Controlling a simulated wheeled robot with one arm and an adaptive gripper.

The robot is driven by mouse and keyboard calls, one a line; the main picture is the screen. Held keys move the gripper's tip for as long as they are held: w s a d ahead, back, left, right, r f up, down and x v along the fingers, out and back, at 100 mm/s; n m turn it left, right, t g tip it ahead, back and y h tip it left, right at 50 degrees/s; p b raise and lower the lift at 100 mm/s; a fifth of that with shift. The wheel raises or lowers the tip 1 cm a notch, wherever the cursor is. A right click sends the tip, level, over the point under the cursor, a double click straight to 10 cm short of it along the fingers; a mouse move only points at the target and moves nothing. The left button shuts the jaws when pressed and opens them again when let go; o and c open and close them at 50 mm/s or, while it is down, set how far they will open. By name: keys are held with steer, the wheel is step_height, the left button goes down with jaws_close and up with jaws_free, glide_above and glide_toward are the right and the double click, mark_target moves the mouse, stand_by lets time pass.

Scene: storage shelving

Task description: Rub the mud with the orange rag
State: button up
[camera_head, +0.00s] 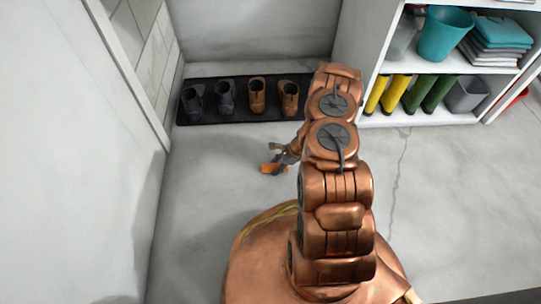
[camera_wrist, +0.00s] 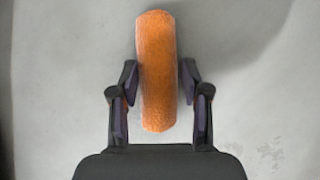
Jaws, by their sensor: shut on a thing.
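The orange rag (camera_wrist: 156,70) is a rolled, fuzzy cylinder. In the wrist view it lies lengthwise between the two fingers of my gripper (camera_wrist: 157,88), which is shut on it. In the head view the rag (camera_head: 271,169) shows as a small orange patch at the end of my gripper (camera_head: 281,160), over the grey floor; I cannot tell whether it touches the floor. Faint dark specks (camera_wrist: 268,152) mark the floor at the lower right of the wrist view, apart from the rag; they may be mud. My arm hides part of the floor in the head view.
A black mat (camera_head: 230,117) with grey and brown boots lies at the back wall. A white shelf (camera_head: 428,118) at right holds yellow and green boots, a grey bin (camera_head: 466,95) and a teal bucket (camera_head: 444,34). A wall stands at left. The floor between is clear.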

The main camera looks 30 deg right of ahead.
steer(key=shift+w+a+f, duration=0.1)
steer(key=shift+w+a, duration=0.1)
steer(key=shift+a, duration=0.25)
steer(key=shift+w+a+r, duration=0.15)
steer(key=shift+a+r, duration=0.1)
steer(key=shift+d+r+p, duration=0.1)
steer(key=shift+r+p, duration=2.05)
steer(key=shift+r, duration=1.8)
steer(key=shift+r, duration=0.15)
